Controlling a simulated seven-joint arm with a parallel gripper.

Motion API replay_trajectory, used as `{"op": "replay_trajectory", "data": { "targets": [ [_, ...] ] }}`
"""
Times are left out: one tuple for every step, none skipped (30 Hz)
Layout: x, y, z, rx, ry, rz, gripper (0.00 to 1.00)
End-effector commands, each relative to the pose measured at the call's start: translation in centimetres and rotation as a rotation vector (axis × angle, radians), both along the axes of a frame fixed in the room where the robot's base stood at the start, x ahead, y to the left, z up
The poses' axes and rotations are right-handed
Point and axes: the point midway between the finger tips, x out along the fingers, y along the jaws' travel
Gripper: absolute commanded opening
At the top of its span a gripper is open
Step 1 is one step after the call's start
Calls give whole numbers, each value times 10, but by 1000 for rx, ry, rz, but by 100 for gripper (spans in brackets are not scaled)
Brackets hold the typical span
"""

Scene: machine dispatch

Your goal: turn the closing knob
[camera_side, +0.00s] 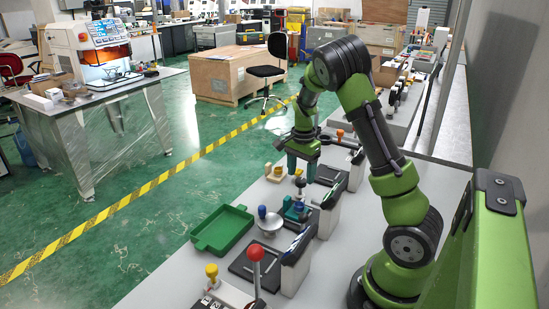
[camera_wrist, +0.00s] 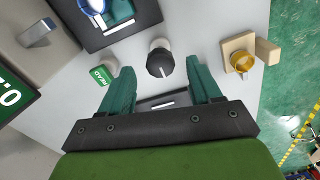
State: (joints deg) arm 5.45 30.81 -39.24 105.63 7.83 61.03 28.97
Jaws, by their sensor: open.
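A wooden block with a yellow round part (camera_wrist: 240,61) stands right of the knob. A dark tray (camera_wrist: 121,35) is above it, and a green display (camera_wrist: 12,97) at the left. On the near bench are a green tray (camera_side: 222,229) and a red-ball lever (camera_side: 256,254).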

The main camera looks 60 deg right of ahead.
Motion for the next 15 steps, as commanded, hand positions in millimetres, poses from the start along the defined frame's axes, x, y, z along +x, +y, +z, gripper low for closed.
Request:
{"op": "replay_trajectory", "data": {
  "targets": [
    [1, 0, 12, -2, -6, 1, 63],
    [2, 0, 19, -3, -8, 3, 63],
    [2, 0, 29, -3, -8, 3, 63],
    [1, 0, 36, -4, -7, 3, 63],
    [1, 0, 44, -3, -8, 2, 63],
    [2, 0, 54, -3, -8, 3, 63],
    [1, 0, 61, -3, -8, 3, 63],
    [1, 0, 69, -4, -7, 3, 63],
    [2, 0, 79, -4, -7, 4, 63],
    [2, 0, 86, -4, -7, 3, 63],
    [1, 0, 93, -4, -7, 3, 63],
    [1, 0, 102, -2, -6, 2, 63],
    [1, 0, 108, -3, -6, 2, 63],
    [1, 0, 114, -3, -6, 2, 63],
    [1, 0, 121, -3, -5, 1, 63]
  ]
}}
